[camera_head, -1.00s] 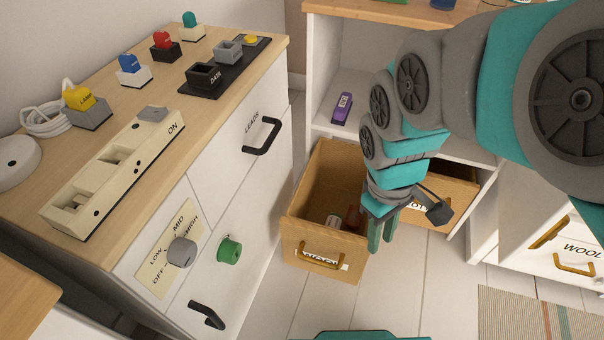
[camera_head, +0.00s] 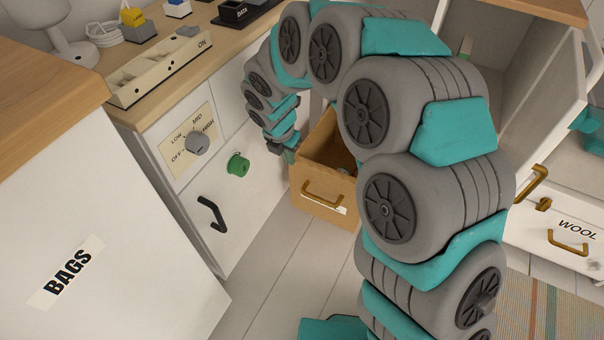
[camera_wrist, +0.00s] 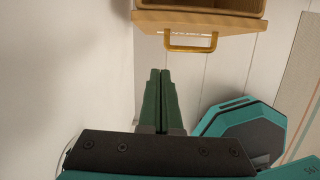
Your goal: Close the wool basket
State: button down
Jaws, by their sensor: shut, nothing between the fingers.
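A brown open-topped basket (camera_head: 316,197) with a brass handle (camera_head: 322,194) is pulled out, standing between the white cabinets. Its label is partly covered and unreadable, and my arm hides its right part. In the wrist view, the basket front (camera_wrist: 225,24) and its handle (camera_wrist: 190,46) are at the top. A white drawer front labelled WOOL (camera_head: 562,236), with a brass handle, is at the right. My gripper (camera_head: 287,156) is at the basket's left side, near the white cabinet. In the wrist view, my gripper's green fingers (camera_wrist: 160,74) are together and empty, apart from the handle.
The white cabinet (camera_head: 222,172) at the left carries a dial (camera_head: 197,143), a green knob (camera_head: 238,165) and a black handle (camera_head: 212,214). A white unit labelled BAGS (camera_head: 67,272) stands at the front left. Floor (camera_head: 290,265) before the basket is clear.

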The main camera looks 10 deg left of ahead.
jog(key=w+d+f, duration=0.1)
jog(key=w+f, duration=0.5)
jog(key=f, duration=0.4)
jog(key=shift+d+n, duration=0.25)
jog(key=shift+n, duration=0.05)
jog(key=shift+w, duration=0.1)
